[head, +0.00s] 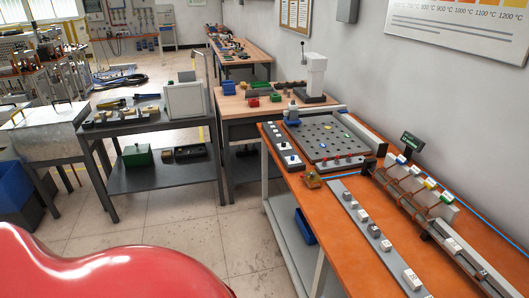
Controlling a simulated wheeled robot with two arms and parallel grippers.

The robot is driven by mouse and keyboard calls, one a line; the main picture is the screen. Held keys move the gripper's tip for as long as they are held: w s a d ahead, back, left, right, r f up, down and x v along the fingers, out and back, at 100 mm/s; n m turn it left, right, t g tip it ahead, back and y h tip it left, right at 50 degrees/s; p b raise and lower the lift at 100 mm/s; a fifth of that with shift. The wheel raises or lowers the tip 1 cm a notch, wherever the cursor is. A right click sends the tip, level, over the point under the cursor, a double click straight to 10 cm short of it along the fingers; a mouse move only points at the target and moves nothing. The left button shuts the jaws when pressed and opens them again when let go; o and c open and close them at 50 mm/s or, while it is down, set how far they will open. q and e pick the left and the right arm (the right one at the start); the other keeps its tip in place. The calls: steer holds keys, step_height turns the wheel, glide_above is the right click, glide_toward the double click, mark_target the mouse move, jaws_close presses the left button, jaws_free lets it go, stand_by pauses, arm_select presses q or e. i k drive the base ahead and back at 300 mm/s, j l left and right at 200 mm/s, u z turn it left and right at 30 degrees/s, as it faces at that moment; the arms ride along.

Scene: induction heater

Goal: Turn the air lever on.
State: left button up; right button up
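I cannot tell for certain which part is the air lever. A small brass-coloured fitting with some red on it (312,179) sits on the left edge of the orange workbench (335,203). A row of small red-topped parts (338,160) lines the near edge of a dark perforated plate (325,138) on the same bench. A blue line (435,188) runs along the back of the bench by the wall. Neither of my grippers is in view.
A grey strip with several white blocks (373,230) lies along the bench front. A rack with coloured tags (431,184) and a small dark display (411,141) stand behind it. A dark cart (150,127) and a wooden table (232,104) stand farther back. Floor (180,228) left of the bench is clear.

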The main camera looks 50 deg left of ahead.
mark_target(312, 174)
steer(key=u, duration=1.2)
steer(key=i+j+u, duration=0.55)
steer(key=i+u, duration=0.2)
steer(key=i, duration=0.1)
